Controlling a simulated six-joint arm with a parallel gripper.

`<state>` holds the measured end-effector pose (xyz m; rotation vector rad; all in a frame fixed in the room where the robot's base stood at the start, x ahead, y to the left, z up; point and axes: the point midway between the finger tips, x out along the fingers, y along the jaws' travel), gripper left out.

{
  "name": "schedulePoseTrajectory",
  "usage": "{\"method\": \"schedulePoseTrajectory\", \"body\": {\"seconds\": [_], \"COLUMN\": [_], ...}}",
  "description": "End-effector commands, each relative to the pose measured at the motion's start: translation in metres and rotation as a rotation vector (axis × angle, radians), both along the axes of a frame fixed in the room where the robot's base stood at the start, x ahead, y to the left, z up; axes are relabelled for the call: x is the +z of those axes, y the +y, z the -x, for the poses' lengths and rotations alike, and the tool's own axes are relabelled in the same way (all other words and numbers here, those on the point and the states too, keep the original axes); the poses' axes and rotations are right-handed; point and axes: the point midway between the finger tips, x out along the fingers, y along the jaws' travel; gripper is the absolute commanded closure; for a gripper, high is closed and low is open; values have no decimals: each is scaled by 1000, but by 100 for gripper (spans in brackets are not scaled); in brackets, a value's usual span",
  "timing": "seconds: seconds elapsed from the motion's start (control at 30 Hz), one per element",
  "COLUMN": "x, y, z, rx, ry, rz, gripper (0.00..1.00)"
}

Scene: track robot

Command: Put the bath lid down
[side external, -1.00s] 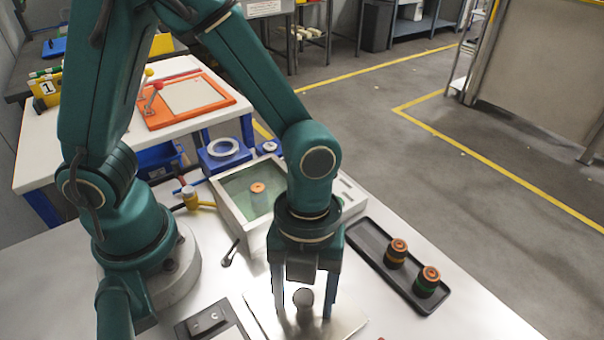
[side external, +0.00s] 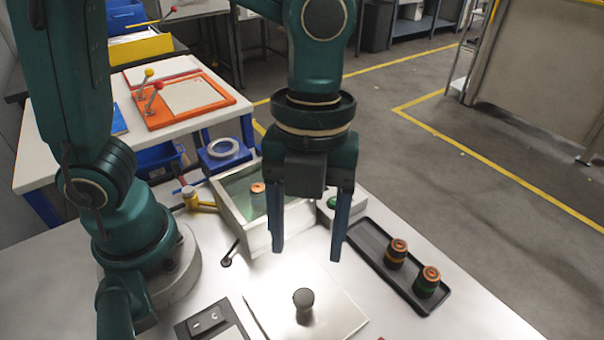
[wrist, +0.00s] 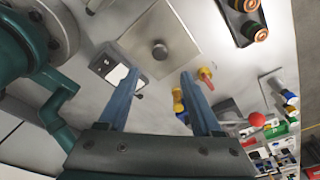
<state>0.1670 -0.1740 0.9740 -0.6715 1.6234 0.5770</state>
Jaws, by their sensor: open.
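The bath lid (side external: 337,312) is a flat, pale metal plate with a dark round knob (side external: 303,297) standing up from its middle. It lies on the white table at the front, and it also shows in the wrist view (wrist: 178,38). The bath (side external: 232,218) is an open, pale-walled tank with greenish liquid and an orange-topped piece in it, behind the lid. My gripper (side external: 306,255) is open and empty, high above the lid and clear of its knob. In the wrist view my two fingers (wrist: 160,80) are spread apart with nothing between them.
A black tray (side external: 363,243) with two orange-topped pieces is on the right. A switch box (side external: 208,318) sits left of the lid. A small lever (side external: 231,252) and a yellow valve (side external: 195,201) stand near the bath's left side. The floor beyond is clear.

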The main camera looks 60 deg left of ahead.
Motion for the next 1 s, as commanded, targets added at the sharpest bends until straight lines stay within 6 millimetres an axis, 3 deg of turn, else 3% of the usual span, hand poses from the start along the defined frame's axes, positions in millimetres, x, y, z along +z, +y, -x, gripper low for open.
{"method": "schedulePoseTrajectory", "body": {"seconds": [0.17, 0.27, 0.37, 0.57, 0.8, 1.0], "x": [12, 17, 24, 35, 36, 33], "y": [3, 12, 29, 72, 114, 131], "z": [-2, -3, -6, -5, 3, 8], "rx": [29, 158, 420, 1119, 1896, 2255], "ry": [-5, -26, -62, -139, -179, -174], "rz": [-1, -3, 0, 62, 238, 370], "gripper": [34, 34, 34, 34, 34, 34]}}
